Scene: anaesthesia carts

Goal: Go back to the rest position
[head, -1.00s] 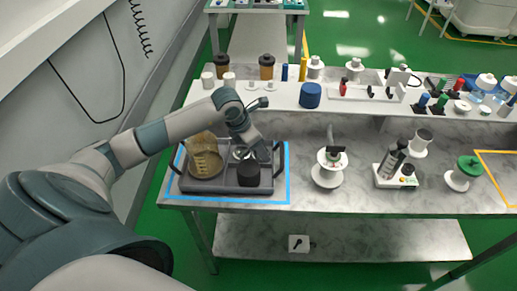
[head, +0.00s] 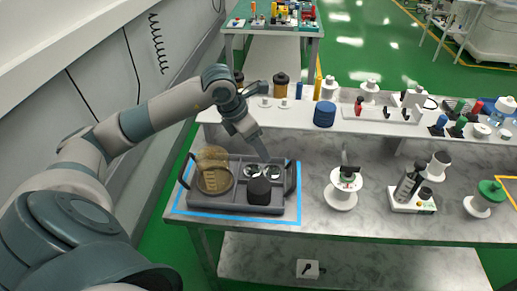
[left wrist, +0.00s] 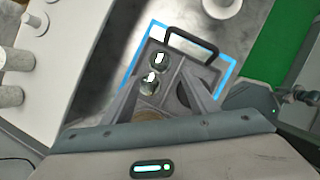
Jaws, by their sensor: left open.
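My left gripper (head: 262,151) is raised above the back of a dark grey tray (head: 225,207). It is open with nothing between its fingers; in the left wrist view the two fingers (left wrist: 160,97) stand apart over the tray (left wrist: 172,62). The tray has two handles and lies inside a blue outline on the cart top. My right gripper is in neither view.
A raised white shelf (head: 290,113) runs along the back, carrying a blue cylinder (head: 324,114) and several bottles. A white stand (head: 342,190) and a white device with a grey bottle (head: 410,192) stand right of the tray. A wall (head: 100,75) is close on the left.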

